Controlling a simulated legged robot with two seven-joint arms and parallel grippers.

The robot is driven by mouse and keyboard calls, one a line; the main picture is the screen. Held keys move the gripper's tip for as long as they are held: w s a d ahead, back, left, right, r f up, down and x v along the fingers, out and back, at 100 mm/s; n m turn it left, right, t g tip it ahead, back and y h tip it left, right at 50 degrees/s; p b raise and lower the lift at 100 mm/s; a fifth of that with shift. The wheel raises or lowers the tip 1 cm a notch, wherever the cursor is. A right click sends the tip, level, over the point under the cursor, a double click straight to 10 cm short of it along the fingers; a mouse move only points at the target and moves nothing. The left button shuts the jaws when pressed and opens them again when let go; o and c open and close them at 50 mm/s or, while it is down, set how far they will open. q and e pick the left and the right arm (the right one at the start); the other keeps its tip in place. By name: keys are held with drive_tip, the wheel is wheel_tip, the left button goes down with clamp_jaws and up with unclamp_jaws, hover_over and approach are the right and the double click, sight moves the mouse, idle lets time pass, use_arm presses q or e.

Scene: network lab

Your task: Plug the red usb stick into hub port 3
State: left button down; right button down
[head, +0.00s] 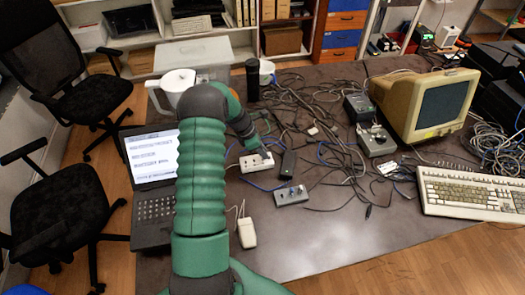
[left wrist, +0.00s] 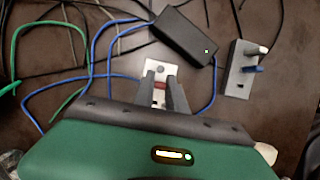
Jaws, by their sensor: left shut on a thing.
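My left gripper (head: 266,154) reaches down over the table from my green arm. In the left wrist view its two grey fingers (left wrist: 160,88) are closed on the red usb stick (left wrist: 160,85), of which only a small red patch shows between the fingertips. The white hub (head: 251,163) lies on the table directly under the gripper. It also shows in the left wrist view (left wrist: 157,67), partly covered by the fingers. The stick's plug end and port 3 are hidden, so I cannot tell whether the stick is in a port. My right gripper is not in view.
A black adapter box (left wrist: 185,37) lies close beside the hub. A grey switch box (head: 291,195) is nearby. Blue and green cables run around the hub. A laptop (head: 151,158), white mouse (head: 247,232), keyboard (head: 470,192) and old monitor (head: 425,103) stand around.

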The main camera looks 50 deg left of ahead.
use_arm(q)
drive_tip(key=shift+f, duration=0.75)
idle(0.8)
drive_tip(key=c, duration=1.3)
unclamp_jaws()
drive_tip(key=v, duration=1.6)
drive_tip(key=shift+s+a+r, duration=0.25)
drive_tip(key=shift+r, duration=0.05)
drive_tip(key=shift+d, duration=0.1)
